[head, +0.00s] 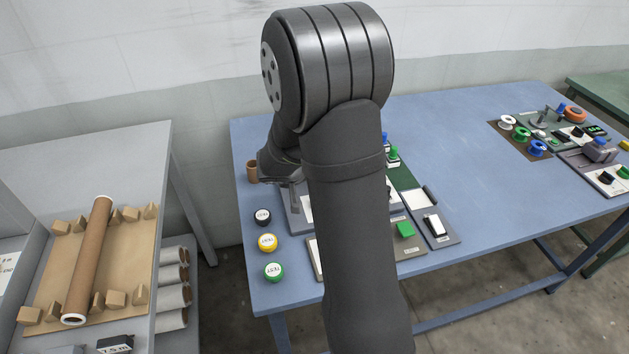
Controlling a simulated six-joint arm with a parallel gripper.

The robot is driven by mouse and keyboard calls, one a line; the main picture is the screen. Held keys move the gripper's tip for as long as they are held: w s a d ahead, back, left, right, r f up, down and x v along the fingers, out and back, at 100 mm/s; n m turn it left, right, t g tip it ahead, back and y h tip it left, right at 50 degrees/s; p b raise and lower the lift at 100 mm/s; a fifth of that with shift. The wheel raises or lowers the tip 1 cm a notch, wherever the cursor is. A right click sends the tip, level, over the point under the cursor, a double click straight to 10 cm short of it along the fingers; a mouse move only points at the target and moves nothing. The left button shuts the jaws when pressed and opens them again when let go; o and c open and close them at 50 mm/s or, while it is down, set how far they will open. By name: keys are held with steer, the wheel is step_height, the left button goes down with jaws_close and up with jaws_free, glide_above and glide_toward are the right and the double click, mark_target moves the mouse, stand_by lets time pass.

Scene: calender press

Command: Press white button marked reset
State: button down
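I cannot make out a white button marked reset; my arm hides much of the blue table's near left part. Three round buttons stand along the table's left edge: a black one (262,216), a yellow one (267,242) and a green one (273,271). Each has a white label on top; the green one's seems to read "TEST", the others are too small to read surely. My gripper (293,190) shows only in part, low behind my forearm over the table's left side. Its fingertips are not clear, so open or shut cannot be told.
A brown cup-like thing (253,171) stands at the blue table's (455,130) left edge. Devices and spools (522,135) sit far right. A grey bench with a brown roll (88,260) is left.

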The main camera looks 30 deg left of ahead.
steer(key=shift+f, duration=0.4)
stand_by(0.4)
steer(key=shift+r, duration=0.8)
steer(key=shift+r, duration=2.5)
step_height(320, 180, up, 4)
steer(key=shift+f, duration=0.1)
